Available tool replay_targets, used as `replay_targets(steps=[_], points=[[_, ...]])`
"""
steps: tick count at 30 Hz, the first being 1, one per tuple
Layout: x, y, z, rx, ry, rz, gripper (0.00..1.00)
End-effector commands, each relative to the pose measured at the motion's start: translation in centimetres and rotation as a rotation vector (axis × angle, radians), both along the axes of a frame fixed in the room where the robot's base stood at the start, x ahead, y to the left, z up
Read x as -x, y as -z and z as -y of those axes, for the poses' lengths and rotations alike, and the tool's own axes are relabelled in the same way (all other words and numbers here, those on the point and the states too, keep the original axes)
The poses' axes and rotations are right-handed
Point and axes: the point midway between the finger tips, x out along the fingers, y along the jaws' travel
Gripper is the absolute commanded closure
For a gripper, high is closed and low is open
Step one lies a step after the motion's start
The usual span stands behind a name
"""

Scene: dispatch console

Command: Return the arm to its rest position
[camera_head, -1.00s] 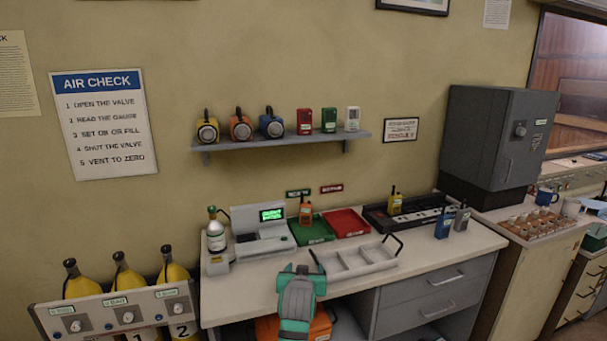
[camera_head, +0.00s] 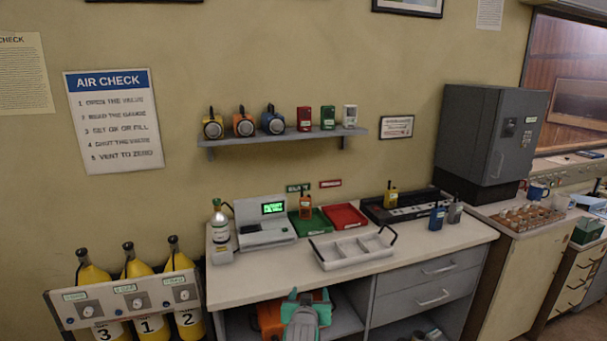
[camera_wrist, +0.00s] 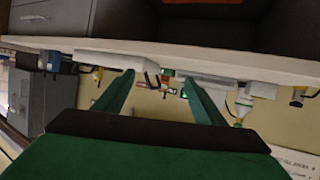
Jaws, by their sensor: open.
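My arm's green and grey end shows at the bottom middle of the head view, low in front of the desk (camera_head: 270,282). My gripper (camera_wrist: 160,82) shows in the wrist view with its two green fingers spread apart and nothing between them. The wrist view looks tilted or upside down, with the desk edge crossing its upper part.
A white divided tray (camera_head: 352,248) stands near the desk's front edge, above my arm. A white machine (camera_head: 262,232), a green tray (camera_head: 312,226), a red tray (camera_head: 344,217) and radios stand behind it. Yellow cylinders (camera_head: 150,325) stand at left.

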Motion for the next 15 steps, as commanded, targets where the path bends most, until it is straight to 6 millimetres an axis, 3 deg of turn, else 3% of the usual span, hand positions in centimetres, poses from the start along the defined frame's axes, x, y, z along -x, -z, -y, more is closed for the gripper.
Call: replay_targets(steps=[5,15], points=[[3.1,4.1,0.9,0.027,0.000,0.005,0.36],[13.3,12.8,2.3,0.084,-0.022,0.031,0.36]])
